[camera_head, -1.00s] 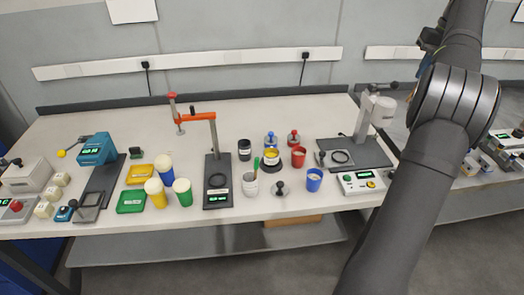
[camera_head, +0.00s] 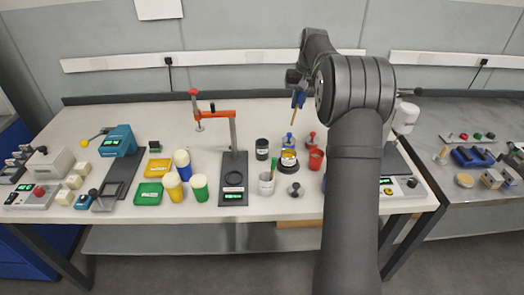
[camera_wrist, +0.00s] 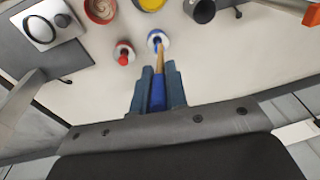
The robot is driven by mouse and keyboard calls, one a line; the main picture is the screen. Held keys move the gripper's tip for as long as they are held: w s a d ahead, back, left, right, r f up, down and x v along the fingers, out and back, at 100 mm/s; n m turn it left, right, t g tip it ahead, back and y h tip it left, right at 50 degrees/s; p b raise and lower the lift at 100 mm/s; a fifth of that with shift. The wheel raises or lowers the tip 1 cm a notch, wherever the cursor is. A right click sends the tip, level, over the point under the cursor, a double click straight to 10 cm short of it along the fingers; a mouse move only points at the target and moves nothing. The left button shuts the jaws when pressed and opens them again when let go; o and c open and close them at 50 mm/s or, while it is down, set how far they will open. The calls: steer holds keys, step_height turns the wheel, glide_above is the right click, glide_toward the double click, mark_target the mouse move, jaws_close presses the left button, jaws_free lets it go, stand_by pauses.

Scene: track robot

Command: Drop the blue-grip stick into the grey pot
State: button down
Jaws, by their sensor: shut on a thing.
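My gripper (camera_head: 299,92) is shut on the blue-grip stick (camera_head: 294,117) and holds it above the back of the bench. In the wrist view, the stick's blue grip (camera_wrist: 158,92) is between the two fingers, with its wooden shaft pointing away toward a blue-knobbed piece. The light grey pot (camera_head: 266,187) stands near the bench's front, lower and to the left of my gripper in the head view. I do not see this pot in the wrist view.
My arm hides part of the bench's right side.

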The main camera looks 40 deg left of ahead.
steer(key=s+a+f, duration=0.4)
steer(key=s+a, duration=0.3)
steer(key=s, duration=0.1)
step_height(320, 180, down, 6)
steer(key=shift+w, duration=0.2)
steer(key=c, duration=1.4)
jaws_free()
steer(key=shift+o, duration=0.2)
steer(key=shift+r, duration=0.1)
step_height(320, 180, up, 17)
steer(key=d, duration=0.2)
steer(key=shift+w+d, duration=0.15)
steer(key=shift+d, duration=0.15)
